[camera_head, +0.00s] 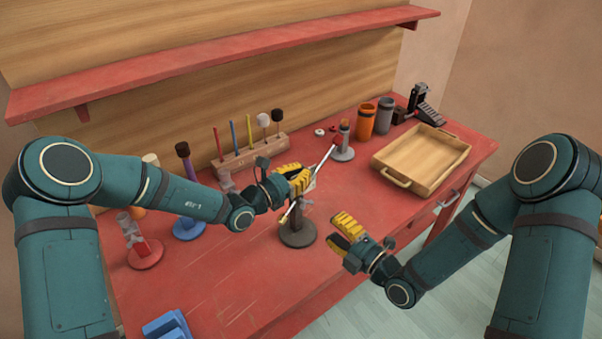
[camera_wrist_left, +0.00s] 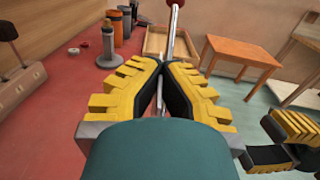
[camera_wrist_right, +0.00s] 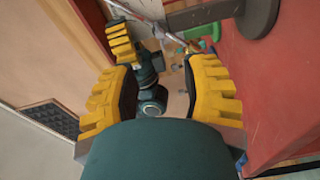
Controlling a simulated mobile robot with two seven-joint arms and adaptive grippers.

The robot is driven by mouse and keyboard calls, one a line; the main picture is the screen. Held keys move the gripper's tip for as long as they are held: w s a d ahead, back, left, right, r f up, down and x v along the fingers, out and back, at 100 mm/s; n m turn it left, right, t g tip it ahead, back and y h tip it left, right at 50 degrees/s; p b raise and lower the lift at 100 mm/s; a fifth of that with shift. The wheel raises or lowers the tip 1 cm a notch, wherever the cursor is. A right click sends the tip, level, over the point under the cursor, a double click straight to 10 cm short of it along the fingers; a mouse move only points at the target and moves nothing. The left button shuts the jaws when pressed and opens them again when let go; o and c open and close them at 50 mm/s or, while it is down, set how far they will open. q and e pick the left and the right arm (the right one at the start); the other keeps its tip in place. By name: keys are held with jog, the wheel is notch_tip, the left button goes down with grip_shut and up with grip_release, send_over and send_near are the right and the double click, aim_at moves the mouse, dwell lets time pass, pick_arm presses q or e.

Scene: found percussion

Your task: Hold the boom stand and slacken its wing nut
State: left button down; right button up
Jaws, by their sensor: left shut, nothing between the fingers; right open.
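The boom stand has a dark round base (camera_head: 298,239) with a short post and a thin silver boom (camera_head: 325,158) slanting up to the right. A small pale fitting (camera_head: 306,204) near the top of the post may be the wing nut; it is too small to tell. My left gripper (camera_head: 308,178) is shut and empty, close beside the boom, which rises beyond its fingertips (camera_wrist_left: 161,72). Whether they touch is unclear. My right gripper (camera_head: 333,229) is open and empty, just right of the post. The right wrist view shows the stand's base (camera_wrist_right: 258,16) at top right.
A wooden tray (camera_head: 448,160), an orange cup (camera_head: 366,122) and a grey cup (camera_head: 385,114) stand at the back right. A block of mallets (camera_head: 250,158) stands behind my left arm. A blue-based stand (camera_head: 189,229) and a red-based stand (camera_head: 146,254) are left. The front middle of the bench is clear.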

aim_at(306, 203)
dwell(0.3)
jog(key=shift+c, duration=0.9)
jog(key=w+a+m, duration=0.2)
jog(key=m, duration=0.9)
jog(key=w+a+m, duration=0.2)
jog(key=w+m, duration=0.1)
jog(key=m, duration=0.9)
jog(key=w+a+m, duration=0.3)
jog(key=m, duration=0.8)
jog(key=shift+w+m, duration=0.1)
jog(key=shift+m, duration=0.3)
